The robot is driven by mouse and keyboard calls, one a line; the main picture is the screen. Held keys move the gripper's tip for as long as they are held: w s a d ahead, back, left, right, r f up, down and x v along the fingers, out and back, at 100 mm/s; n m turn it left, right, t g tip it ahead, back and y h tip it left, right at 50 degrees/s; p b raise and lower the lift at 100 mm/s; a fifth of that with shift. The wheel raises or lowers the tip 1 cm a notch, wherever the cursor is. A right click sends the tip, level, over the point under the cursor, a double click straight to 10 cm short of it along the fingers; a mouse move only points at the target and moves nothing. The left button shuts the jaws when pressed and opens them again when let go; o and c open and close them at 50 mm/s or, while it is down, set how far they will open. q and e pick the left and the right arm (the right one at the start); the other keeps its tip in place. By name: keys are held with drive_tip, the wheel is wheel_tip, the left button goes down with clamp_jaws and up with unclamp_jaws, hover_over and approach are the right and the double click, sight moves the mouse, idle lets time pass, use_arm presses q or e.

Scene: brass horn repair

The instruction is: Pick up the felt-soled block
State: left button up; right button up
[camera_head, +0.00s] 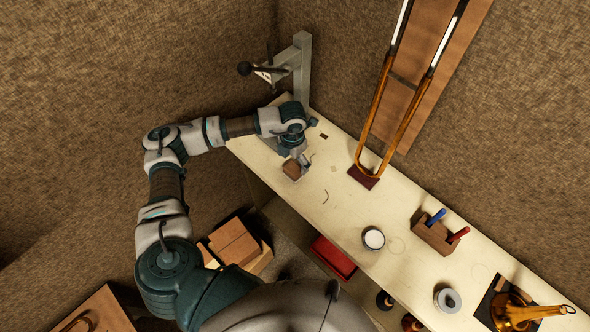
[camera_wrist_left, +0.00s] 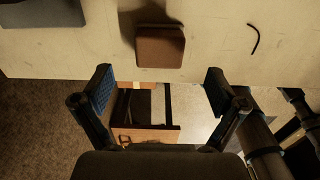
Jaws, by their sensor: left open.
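A small brown block (camera_head: 291,170), which looks like the felt-soled block, sits on the pale bench near its front edge. Its underside is hidden, so I cannot see the felt. In the left wrist view the block (camera_wrist_left: 160,50) lies ahead of the fingertips, centred between them. My left gripper (camera_head: 301,160) is close beside the block in the head view. In the wrist view the left gripper (camera_wrist_left: 159,80) has its fingers wide apart with nothing between them. My right gripper is not in view.
A grey stand (camera_head: 302,68) rises at the bench's far left end. A slide (camera_head: 367,140) stands upright at the back. A white jar (camera_head: 373,239), a tool holder (camera_head: 436,234), a grey ring (camera_head: 447,300) and a brass piece (camera_head: 517,312) occupy the right. Boxes (camera_head: 235,242) stand below.

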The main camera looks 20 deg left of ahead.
sight(292, 167)
use_arm(q)
drive_tip(key=shift+a+f, duration=0.15)
drive_tip(key=shift+f, duration=0.55)
wheel_tip(292, 167, down, 5)
drive_tip(key=shift+w+r+p, duration=0.1)
drive_tip(key=shift+r+p, duration=0.1)
drive_tip(key=shift+p, duration=0.45)
drive_tip(key=shift+f, duration=0.2)
drive_tip(key=shift+d, duration=0.3)
drive_tip(key=c, duration=1.1)
drive_tip(key=shift+a, duration=0.2)
drive_tip(key=shift+c, duration=0.7)
